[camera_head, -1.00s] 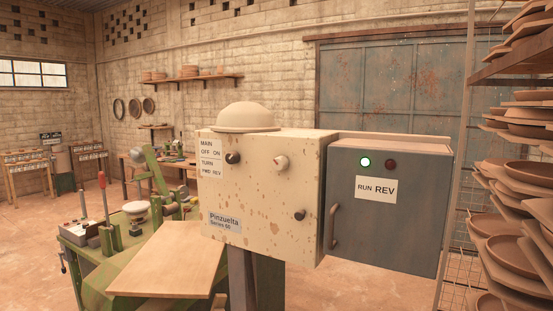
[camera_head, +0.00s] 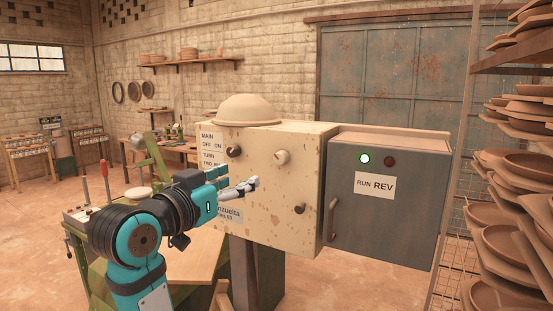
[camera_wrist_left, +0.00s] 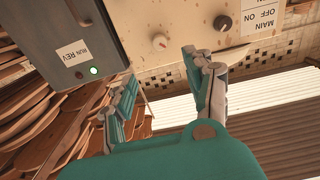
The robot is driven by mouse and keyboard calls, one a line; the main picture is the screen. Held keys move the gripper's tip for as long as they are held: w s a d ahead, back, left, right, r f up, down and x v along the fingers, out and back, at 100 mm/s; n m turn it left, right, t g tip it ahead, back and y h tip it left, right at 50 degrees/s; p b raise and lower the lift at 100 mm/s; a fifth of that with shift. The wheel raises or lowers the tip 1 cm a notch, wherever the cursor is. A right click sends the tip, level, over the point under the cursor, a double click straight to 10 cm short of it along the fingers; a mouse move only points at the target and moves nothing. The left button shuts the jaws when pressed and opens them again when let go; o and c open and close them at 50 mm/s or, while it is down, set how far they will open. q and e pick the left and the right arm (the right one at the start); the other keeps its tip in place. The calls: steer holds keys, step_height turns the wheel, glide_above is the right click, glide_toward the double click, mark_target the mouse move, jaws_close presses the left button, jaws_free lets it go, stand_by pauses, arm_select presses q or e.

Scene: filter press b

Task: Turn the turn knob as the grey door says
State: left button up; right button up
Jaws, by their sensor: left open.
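The beige, rust-spotted control box (camera_head: 265,225) has a dark knob (camera_head: 233,151) at upper left and a pale knob (camera_head: 282,157) with a reddish mark to its right. Labels (camera_head: 208,148) at its left edge read MAIN OFF ON and TURN FWD REV; which knob is the turn knob is not clear. The grey door (camera_head: 385,230) bears a sign (camera_head: 375,185) reading RUN REV, below a lit green lamp (camera_head: 364,158) and a dark red lamp (camera_head: 389,161). My left gripper (camera_head: 254,183) is open before the box, below the knobs; its fingers also show in the left wrist view (camera_wrist_left: 160,68).
A dark knob (camera_head: 299,208) sits low on the box, beside the grey door's handle (camera_head: 332,219). A rack of stacked plates (camera_head: 510,165) stands at right. A green bench (camera_head: 85,225) with levers is at left, behind my arm. A dome (camera_head: 248,108) tops the box.

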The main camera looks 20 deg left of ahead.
mark_target(278, 160)
arm_select(q)
steer(key=w+p, duration=0.2)
steer(key=w, duration=0.3)
steer(key=w+d+p, duration=0.1)
steer(key=w, duration=0.4)
steer(key=w+d+p, duration=0.1)
steer(key=w+p, duration=0.1)
steer(key=w, duration=0.3)
steer(key=shift+d+p, duration=0.2)
steer(key=shift+p, duration=0.15)
steer(key=shift+w+d, duration=0.1)
steer(key=shift+w, duration=0.4)
jaws_close()
